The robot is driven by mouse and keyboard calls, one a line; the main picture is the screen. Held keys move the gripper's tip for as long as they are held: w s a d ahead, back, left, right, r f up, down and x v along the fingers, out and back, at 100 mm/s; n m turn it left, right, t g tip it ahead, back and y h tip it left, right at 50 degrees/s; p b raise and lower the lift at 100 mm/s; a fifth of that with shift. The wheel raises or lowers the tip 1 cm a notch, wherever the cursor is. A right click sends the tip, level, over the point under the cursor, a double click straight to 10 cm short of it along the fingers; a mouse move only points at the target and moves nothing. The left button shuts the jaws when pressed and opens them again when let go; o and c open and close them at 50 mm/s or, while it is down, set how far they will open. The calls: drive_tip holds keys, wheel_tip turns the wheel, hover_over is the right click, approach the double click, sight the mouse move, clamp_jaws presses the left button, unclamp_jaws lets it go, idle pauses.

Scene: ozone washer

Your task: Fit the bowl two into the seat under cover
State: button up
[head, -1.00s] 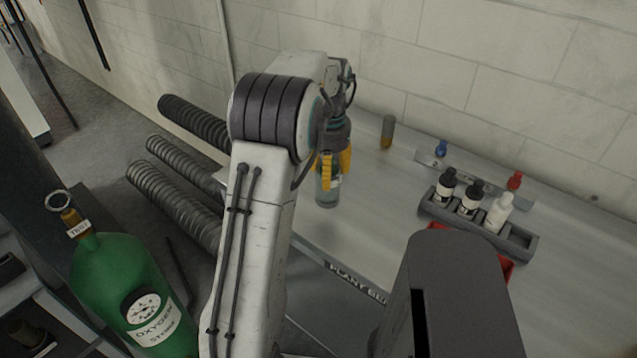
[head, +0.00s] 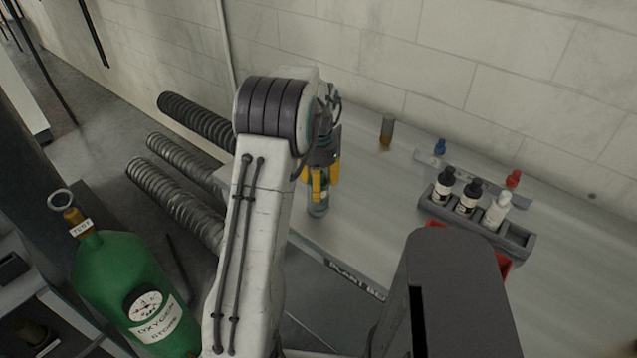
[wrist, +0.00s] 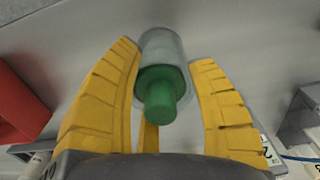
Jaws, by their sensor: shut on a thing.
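My gripper (head: 320,188), with yellow fingers, is shut on a clear cylindrical bowl (head: 318,208) at the left end of the bench. In the wrist view the bowl (wrist: 162,48) lies between the fingers and has a green cylindrical part (wrist: 160,95) facing the camera. I cannot read a number on it. In the head view it points down near the bench top; I cannot tell whether it touches. A small upright cylinder (head: 387,130), grey above and amber below, stands by the wall. I cannot make out the seat or its cover.
A grey rack (head: 520,243) with several small bottles stands on the right of the bench, a red tray (head: 503,268) in front of it. Blue and red small parts (head: 513,179) sit behind. A green oxygen cylinder (head: 135,275) and ribbed hoses (head: 175,190) are left. Mid-bench is clear.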

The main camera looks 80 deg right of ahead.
drive_tip(key=shift+f, duration=0.2)
drive_tip(key=o, duration=1.2)
drive_tip(key=shift+r, duration=0.1)
